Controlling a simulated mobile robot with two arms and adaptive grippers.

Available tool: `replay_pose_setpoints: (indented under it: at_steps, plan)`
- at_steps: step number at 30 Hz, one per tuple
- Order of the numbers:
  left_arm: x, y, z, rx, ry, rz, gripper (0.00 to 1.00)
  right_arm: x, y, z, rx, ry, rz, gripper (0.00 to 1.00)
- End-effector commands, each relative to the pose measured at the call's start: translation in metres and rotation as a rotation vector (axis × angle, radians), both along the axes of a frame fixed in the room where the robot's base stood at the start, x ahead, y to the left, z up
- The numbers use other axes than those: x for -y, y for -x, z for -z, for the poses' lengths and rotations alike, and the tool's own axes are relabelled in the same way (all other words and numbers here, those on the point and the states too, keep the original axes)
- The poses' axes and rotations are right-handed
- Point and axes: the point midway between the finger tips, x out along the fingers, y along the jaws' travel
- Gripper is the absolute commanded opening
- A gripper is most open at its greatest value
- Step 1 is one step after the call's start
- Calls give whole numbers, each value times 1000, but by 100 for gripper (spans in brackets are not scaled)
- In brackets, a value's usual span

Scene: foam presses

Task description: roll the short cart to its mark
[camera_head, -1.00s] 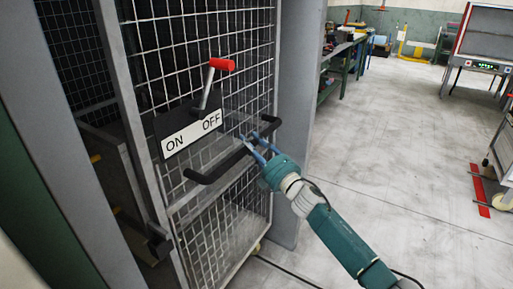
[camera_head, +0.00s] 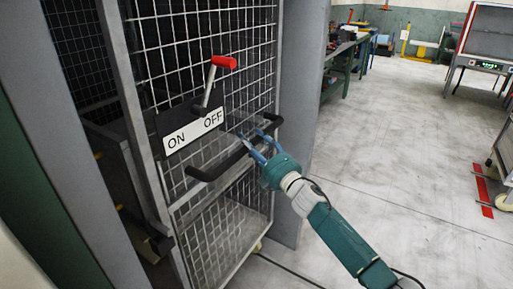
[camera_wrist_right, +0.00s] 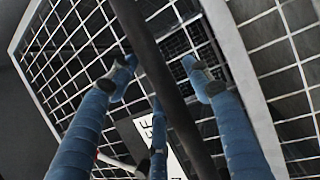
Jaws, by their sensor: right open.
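A tall wire-mesh cage cart (camera_head: 222,245) stands at the left in the head view, with a caster at its lower corner. It has a black push bar (camera_head: 205,173) and an ON/OFF plate with a red-tipped lever (camera_head: 222,62). My right gripper (camera_head: 255,143) is open at the right half of the bar. In the right wrist view the bar (camera_wrist_right: 150,45) runs between the spread blue fingers (camera_wrist_right: 158,85); contact cannot be told. Another wheeled cart (camera_head: 506,150) is cut off at the right edge. Which is the short cart cannot be told. My left gripper is not in view.
A red floor strip (camera_head: 483,190) lies beside the cut-off cart. A grey post (camera_head: 298,110) stands right of the cage. The middle floor is clear; a cable lies near the cage.

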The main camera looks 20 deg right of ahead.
Motion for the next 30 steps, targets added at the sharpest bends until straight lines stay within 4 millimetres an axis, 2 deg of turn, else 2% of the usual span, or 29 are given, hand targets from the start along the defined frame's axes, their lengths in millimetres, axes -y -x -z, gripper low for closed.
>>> replay_pose_setpoints:
  at_steps: [5,12,18,23,30]
  plan:
    - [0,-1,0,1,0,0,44,8,22,6,-3,2,1,50]
    - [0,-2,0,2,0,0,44,22,72,17,-5,1,-2,50]
    - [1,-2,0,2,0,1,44,30,100,22,-4,0,-3,50]
    - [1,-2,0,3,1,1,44,32,109,22,-3,0,-4,50]
    - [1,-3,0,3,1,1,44,33,110,22,-2,-1,-3,50]
